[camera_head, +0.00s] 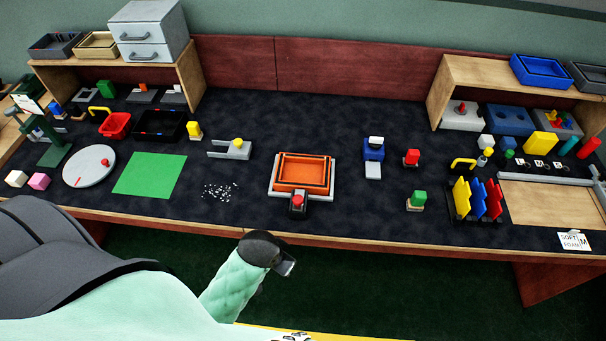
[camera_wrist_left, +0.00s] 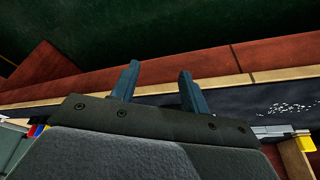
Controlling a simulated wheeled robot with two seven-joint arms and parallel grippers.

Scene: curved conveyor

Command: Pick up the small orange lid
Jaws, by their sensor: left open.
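No piece is plainly recognisable as a small orange lid. A small orange piece (camera_head: 142,87) lies on a dark plate under the left shelf, too small to identify. A larger orange tray-like piece (camera_head: 303,172) with dark edging sits in a pale frame at the table's centre. My left gripper (camera_head: 286,267) hangs in front of the table edge, below the orange tray and apart from it. In the left wrist view its two fingers (camera_wrist_left: 158,88) are spread with nothing between them. My right gripper is in neither view.
A red button (camera_head: 297,201) stands in front of the orange tray. A green mat (camera_head: 149,175) and white bits (camera_head: 220,191) lie to the left. Colored upright panels (camera_head: 477,199) stand right. The wooden table edge (camera_head: 380,240) lies between my gripper and the objects.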

